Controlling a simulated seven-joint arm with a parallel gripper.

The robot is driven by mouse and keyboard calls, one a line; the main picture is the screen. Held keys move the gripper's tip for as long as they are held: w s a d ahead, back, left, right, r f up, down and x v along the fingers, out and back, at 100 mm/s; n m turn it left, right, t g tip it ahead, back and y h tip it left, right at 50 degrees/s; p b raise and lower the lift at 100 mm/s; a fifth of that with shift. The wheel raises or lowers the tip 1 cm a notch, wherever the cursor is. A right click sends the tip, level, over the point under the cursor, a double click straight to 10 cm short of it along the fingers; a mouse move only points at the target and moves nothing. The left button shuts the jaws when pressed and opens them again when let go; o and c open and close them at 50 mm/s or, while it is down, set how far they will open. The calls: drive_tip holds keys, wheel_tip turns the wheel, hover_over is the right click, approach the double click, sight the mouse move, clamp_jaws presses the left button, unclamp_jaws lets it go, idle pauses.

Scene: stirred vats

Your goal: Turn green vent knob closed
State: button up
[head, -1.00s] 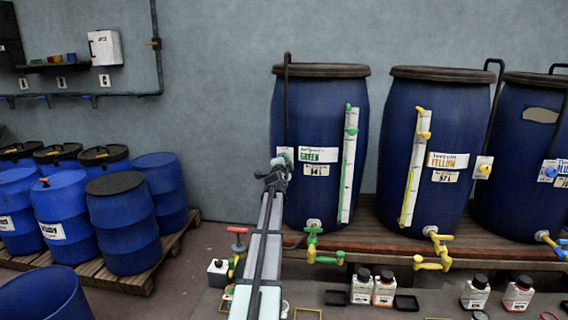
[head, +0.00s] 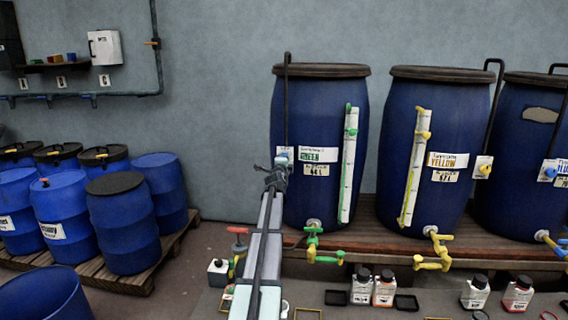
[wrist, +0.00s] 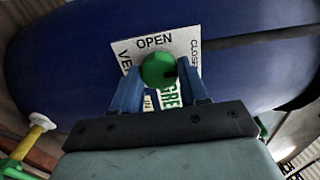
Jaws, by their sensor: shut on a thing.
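The green vent knob (wrist: 158,70) sits on a white plate (wrist: 181,45) on the blue vat of the green line. The plate reads OPEN at its top and CLOSED along its right side. My gripper (wrist: 162,84) has its two blue fingers on either side of the knob and is shut on it. A dark mark shows on the knob's right edge. In the head view my gripper (head: 274,172) is at the left front of the green vat (head: 320,110). The plate (head: 284,153) shows just above it, and the knob is hidden or too small to make out.
A black pipe (head: 287,100) runs down the vat close to the plate. A green sight tube (head: 348,165) and green tap (head: 313,240) are to the right. The yellow vat (head: 430,110) stands farther right. Blue drums (head: 125,225) stand on a pallet at left.

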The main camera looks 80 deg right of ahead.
drive_tip(key=o, duration=1.1)
drive_tip(key=shift+c, duration=0.2)
drive_tip(key=a, duration=1.3)
drive_tip(key=shift+a, duration=0.4)
